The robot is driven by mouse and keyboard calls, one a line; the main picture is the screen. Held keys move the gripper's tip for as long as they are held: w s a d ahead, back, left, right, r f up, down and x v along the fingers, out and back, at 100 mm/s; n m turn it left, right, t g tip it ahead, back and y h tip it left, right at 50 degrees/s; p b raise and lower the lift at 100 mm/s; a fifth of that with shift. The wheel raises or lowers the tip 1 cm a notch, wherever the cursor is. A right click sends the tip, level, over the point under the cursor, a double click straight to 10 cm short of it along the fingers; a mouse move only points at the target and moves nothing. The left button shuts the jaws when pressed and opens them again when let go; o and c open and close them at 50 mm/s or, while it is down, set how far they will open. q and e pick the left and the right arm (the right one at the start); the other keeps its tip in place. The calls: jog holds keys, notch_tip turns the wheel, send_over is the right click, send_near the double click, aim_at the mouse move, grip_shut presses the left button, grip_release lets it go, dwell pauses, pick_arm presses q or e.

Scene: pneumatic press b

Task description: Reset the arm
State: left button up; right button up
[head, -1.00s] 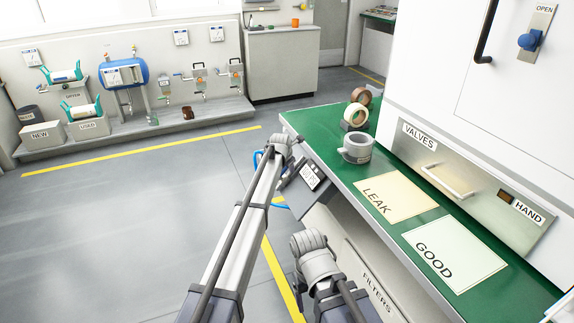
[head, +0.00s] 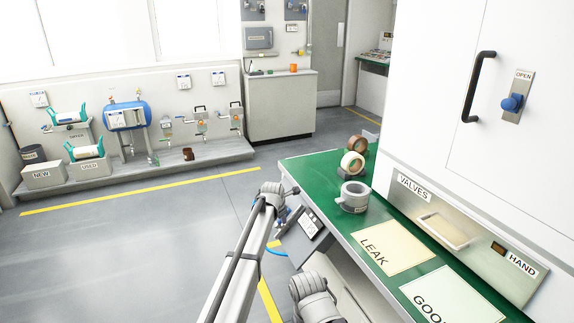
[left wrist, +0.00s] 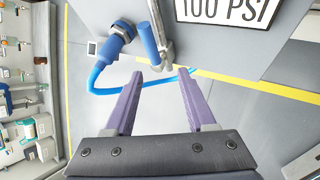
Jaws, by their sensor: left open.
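My left gripper (left wrist: 160,74) is open and empty in the left wrist view, its two purple fingers spread apart. Just beyond the fingertips are a blue handle (left wrist: 149,44) beside a metal part, and a blue hose fitting (left wrist: 120,33) with a blue hose (left wrist: 95,75) running below it. These sit by a grey panel marked 100 PSI (left wrist: 228,40). No contact with the fingers is clear. In the head view my left arm (head: 240,255) reaches to the bench's left end; its fingers are hidden there. My right arm (head: 315,300) shows low in the picture; its gripper is out of view.
The green bench top (head: 310,175) holds tape rolls (head: 354,197), a LEAK sheet (head: 390,247) and a GOOD sheet (head: 450,297). Open grey floor (head: 130,255) lies left, with wall equipment behind.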

pick_arm(q)
jog(key=s+a+f+m+g, duration=0.15)
jog(key=s+a+m, duration=0.25)
jog(key=s+m, duration=0.7)
jog(key=s+a+f+m+g, duration=0.15)
jog(key=s+a+m, duration=0.35)
jog(key=s, duration=1.2)
jog(key=s+a+f+m+g, duration=0.1)
jog(key=s+a+m+g, duration=0.25)
jog(key=s+m, duration=0.75)
jog(key=s+d+r+p, duration=0.3)
jog(key=r+p, duration=0.5)
jog(key=s+d+r+m+y+p, duration=0.1)
jog(key=s+d+r+p, duration=0.2)
jog(key=r+p, duration=0.5)
jog(key=s+d+r+y+p, duration=0.1)
jog(key=s+d+r+p, duration=0.2)
jog(key=r+p, duration=0.5)
jog(key=shift+d+r+m, duration=0.3)
jog(key=shift+d, duration=0.35)
pick_arm(e)
notch_tip(320, 180, up, 24)
pick_arm(q)
jog(key=shift+g, duration=0.25)
